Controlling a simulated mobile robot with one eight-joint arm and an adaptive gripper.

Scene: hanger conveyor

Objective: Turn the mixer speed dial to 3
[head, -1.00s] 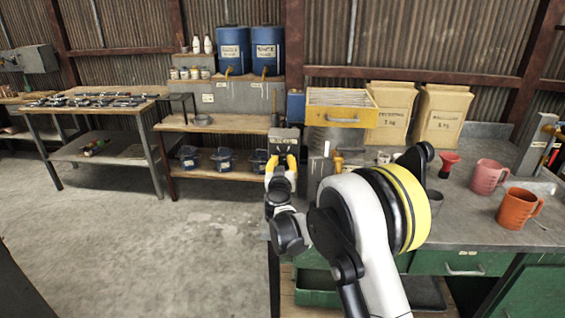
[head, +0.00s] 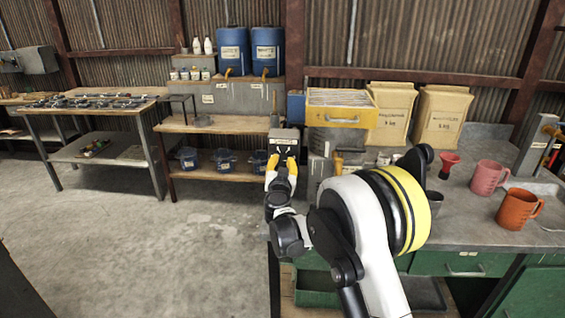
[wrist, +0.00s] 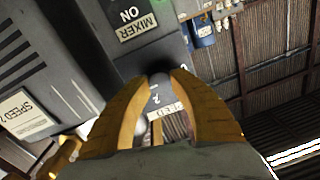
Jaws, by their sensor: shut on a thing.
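The mixer's grey control box (head: 284,138) stands at the left end of the counter. In the wrist view its dark face carries a "MIXER ON" label (wrist: 138,25). My gripper (head: 283,160) is at the front of this box. In the wrist view the yellow fingers of my gripper (wrist: 160,76) close in on the dark speed dial (wrist: 160,68) and are shut on it. The fingers cover much of the dial, so I cannot tell its setting. A partly hidden "SPEED" label (wrist: 165,111) shows between the fingers.
A "SPEED" card (wrist: 27,113) is on the left in the wrist view, its number partly cut off. Blue drums (head: 234,50) stand behind. The floor at left is clear.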

